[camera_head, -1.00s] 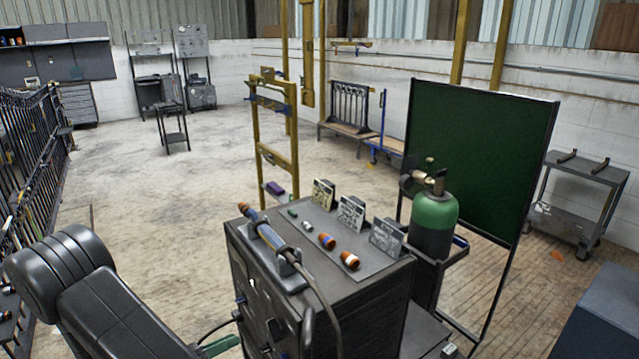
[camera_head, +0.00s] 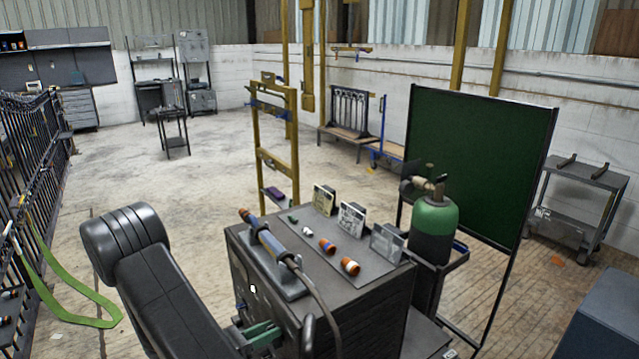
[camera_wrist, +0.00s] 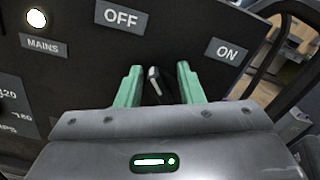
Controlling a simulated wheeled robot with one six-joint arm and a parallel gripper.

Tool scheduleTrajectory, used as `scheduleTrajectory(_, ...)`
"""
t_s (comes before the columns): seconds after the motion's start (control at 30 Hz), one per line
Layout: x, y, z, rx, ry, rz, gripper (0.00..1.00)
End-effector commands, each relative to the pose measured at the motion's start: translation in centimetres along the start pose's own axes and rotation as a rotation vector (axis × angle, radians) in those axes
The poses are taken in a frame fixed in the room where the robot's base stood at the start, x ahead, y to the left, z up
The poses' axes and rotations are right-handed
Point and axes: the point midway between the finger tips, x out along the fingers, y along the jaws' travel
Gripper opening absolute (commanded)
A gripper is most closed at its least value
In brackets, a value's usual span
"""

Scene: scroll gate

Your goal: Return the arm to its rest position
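My dark arm (camera_head: 150,275) reaches from the lower left toward the front of the dark welding machine (camera_head: 330,310). My gripper (camera_head: 262,335) has green fingers and is at the machine's front face. In the wrist view, the fingers of my gripper (camera_wrist: 158,85) are spread apart. A small dark lever with a pale edge (camera_wrist: 154,84) shows between them, with gaps on both sides. Whether it reaches in between the fingertips or lies behind them I cannot tell. The panel has an OFF label (camera_wrist: 121,17), an ON label (camera_wrist: 227,52) and a MAINS lamp (camera_wrist: 36,18).
A green gas cylinder (camera_head: 434,232) and a green screen (camera_head: 480,160) stand to the right. A black gate (camera_head: 40,150) and a green loop (camera_head: 75,300) are at the left.

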Motion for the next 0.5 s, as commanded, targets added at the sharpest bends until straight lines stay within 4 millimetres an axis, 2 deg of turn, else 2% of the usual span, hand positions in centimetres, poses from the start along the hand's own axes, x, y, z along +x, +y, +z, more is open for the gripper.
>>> scheduleTrajectory(0.23, -0.02, -0.36, -0.16, 0.186, 0.000, 0.000, 0.34)
scheduleTrajectory(0.5, -0.02, -0.62, -0.11, 0.281, 0.000, 0.000, 0.34)
